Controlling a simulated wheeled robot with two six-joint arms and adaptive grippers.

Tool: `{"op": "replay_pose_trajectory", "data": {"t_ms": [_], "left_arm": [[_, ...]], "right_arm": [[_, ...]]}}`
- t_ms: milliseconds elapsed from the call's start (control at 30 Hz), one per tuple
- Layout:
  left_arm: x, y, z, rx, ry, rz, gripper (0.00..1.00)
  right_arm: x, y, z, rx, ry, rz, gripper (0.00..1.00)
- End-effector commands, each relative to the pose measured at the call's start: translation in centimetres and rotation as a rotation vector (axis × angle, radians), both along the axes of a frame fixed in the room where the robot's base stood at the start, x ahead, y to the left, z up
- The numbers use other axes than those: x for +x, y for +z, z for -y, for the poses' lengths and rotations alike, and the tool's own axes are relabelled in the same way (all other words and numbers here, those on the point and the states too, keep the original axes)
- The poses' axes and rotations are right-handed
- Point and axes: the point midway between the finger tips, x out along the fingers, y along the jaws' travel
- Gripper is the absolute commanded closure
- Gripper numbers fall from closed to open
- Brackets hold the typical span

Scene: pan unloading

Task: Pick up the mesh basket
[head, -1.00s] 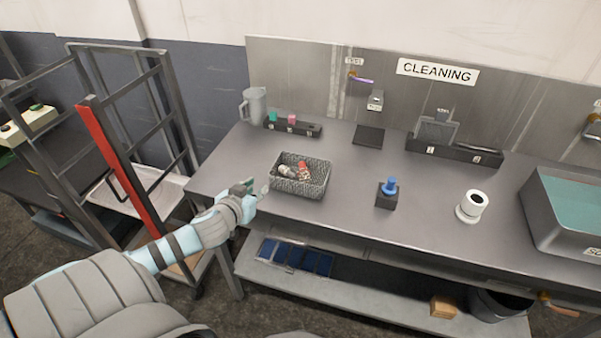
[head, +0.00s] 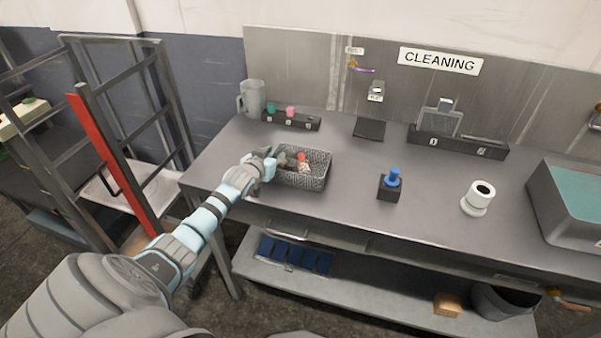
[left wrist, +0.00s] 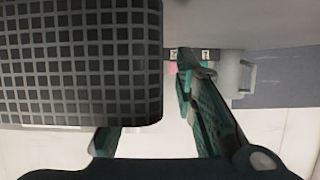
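The dark mesh basket (head: 318,180) stands on the grey table, holding several small red, white and dark parts. My left gripper (head: 268,160) is at the basket's left end. In the left wrist view the mesh basket (left wrist: 80,60) fills the upper left, with its rim toward the bottom. The green-padded fingers are spread apart. One finger's tip is hidden behind the basket's mesh side; the other is clear of the basket, to the right in that view. Whether either finger touches the basket cannot be told. My right gripper is not in view.
A grey pitcher (head: 252,98) and a dark rack (head: 292,123) stand behind the basket. A black block with a blue piece (head: 391,184), a white cylinder (head: 478,198) and a large grey bin (head: 566,215) are to the right.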

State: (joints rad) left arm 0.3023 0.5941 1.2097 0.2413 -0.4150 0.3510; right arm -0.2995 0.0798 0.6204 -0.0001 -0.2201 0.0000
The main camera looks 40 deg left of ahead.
Motion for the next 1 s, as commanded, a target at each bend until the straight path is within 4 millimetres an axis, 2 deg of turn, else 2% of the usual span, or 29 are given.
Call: {"op": "replay_pose_trajectory", "data": {"t_ms": [67, 200, 233, 600, 733, 867, 1000], "left_arm": [[0.0, 0.1, 0.0, 0.001, 0.000, 0.000, 0.76], [0.0, 0.2, 0.0, 0.001, 0.000, 0.001, 0.98], [0.0, 0.2, 0.0, 0.001, 0.000, 0.001, 1.00], [0.0, 0.2, 0.0, 0.002, 0.000, 0.002, 1.00], [0.0, 1.0, 0.0, 0.002, 0.000, 0.003, 1.00], [0.0, 3.3, 0.0, 0.004, -0.002, 0.004, 1.00], [0.0, 8.3, 0.0, 0.006, -0.002, 0.006, 1.00]], "right_arm": [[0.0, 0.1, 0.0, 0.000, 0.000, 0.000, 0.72], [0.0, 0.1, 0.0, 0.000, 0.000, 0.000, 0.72], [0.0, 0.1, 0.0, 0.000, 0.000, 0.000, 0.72], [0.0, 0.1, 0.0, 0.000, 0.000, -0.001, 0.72], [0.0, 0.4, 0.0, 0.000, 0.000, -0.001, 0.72], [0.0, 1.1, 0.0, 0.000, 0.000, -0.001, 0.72], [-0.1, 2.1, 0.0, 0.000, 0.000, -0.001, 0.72]]}}
